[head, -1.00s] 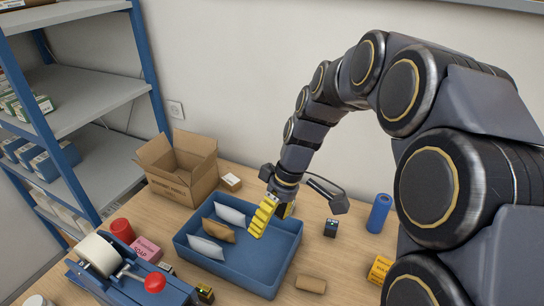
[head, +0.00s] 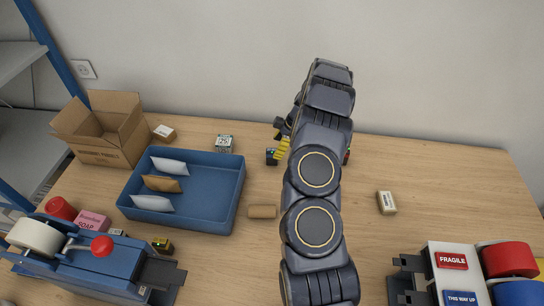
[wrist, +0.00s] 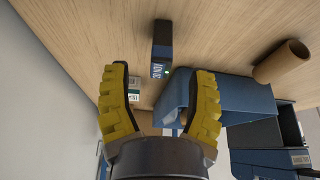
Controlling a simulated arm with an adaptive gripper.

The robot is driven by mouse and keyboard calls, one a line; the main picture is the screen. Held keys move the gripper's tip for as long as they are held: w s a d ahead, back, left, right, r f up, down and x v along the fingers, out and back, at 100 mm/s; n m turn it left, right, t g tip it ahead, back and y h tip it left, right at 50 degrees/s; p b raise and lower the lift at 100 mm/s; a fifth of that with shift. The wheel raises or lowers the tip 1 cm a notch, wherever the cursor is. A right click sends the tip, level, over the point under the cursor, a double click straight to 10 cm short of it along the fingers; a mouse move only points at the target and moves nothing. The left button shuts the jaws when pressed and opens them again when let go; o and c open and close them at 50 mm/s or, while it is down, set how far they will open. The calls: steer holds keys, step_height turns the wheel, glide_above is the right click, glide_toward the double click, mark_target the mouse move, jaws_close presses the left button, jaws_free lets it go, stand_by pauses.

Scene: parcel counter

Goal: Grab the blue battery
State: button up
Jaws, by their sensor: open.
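The battery looks like a small dark blue block with a label and a small green light. In the wrist view the battery (wrist: 161,48) stands out ahead of my fingertips, roughly centred between them and apart from both. In the head view the battery (head: 271,157) is on the table right of the blue tray. My gripper (wrist: 160,75) is open and empty, its two yellow ribbed fingers spread. In the head view only part of my gripper (head: 282,149) shows, close by the battery on its right; my arm hides the rest.
The blue tray (head: 216,214) holds several pouches. A cardboard tube (head: 262,212) lies below the battery. A small box (head: 224,144) stands behind the tray. An open carton (head: 105,155) is at back left. A pale box (head: 387,202) lies right of my arm, with bare table around it.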

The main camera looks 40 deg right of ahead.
mark_target(270, 158)
steer(key=x, duration=0.6)
steer(key=shift+a, duration=0.2)
jaws_close()
